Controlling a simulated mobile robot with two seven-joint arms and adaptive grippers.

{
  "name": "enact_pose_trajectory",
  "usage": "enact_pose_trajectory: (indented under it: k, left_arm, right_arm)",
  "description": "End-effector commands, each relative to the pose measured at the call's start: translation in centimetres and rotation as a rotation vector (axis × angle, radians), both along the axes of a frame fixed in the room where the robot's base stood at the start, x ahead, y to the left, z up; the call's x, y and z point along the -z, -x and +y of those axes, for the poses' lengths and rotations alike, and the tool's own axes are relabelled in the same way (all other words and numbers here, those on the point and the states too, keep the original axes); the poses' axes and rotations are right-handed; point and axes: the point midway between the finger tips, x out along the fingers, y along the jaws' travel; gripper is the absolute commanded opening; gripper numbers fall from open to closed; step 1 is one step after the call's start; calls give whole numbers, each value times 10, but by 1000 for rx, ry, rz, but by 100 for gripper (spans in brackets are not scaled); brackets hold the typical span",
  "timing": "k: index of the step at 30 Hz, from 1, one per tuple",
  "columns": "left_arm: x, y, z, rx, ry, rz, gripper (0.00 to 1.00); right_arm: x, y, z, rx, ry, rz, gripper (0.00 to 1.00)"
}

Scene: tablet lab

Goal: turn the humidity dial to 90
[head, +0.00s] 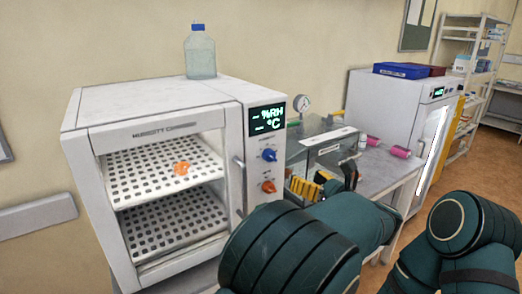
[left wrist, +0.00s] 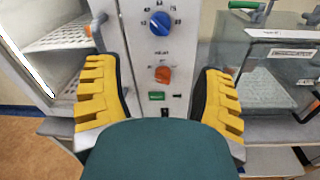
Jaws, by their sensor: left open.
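The white humidity chamber (head: 150,115) stands at left in the head view. Its panel has a dark display (head: 266,118) with dashes beside %RH and °C, a blue dial (head: 269,155) and an orange dial (head: 268,187) below it. In the left wrist view the blue dial (left wrist: 160,23) has small numbers around it; its exact setting is unclear. The orange dial (left wrist: 163,74) sits below, near the image middle. My left gripper (left wrist: 158,78) is open and empty, its yellow-padded fingers spread either side of the panel's lower part, apart from both dials. My right gripper is out of view.
A glass-sided box (head: 325,150) stands right of the chamber, near my left gripper. A pressure gauge (head: 301,103), pink-ended roller (head: 400,152) and another white cabinet (head: 385,105) are further right. A blue-capped bottle (head: 200,58) stands on the chamber. A green switch (left wrist: 157,96) lies below the orange dial.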

Motion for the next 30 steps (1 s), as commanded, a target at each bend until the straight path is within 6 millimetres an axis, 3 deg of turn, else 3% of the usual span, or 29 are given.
enact_pose_trajectory:
  k: [8,24,30]
  left_arm:
    - [-3,-6,4,-6,15,-13,69]
    - [-3,-81,67,-6,13,-12,69]
    - [-3,-99,82,-4,14,-11,69]
  right_arm:
    - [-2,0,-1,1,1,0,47]
    - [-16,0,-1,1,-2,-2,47]
    - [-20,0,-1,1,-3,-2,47]
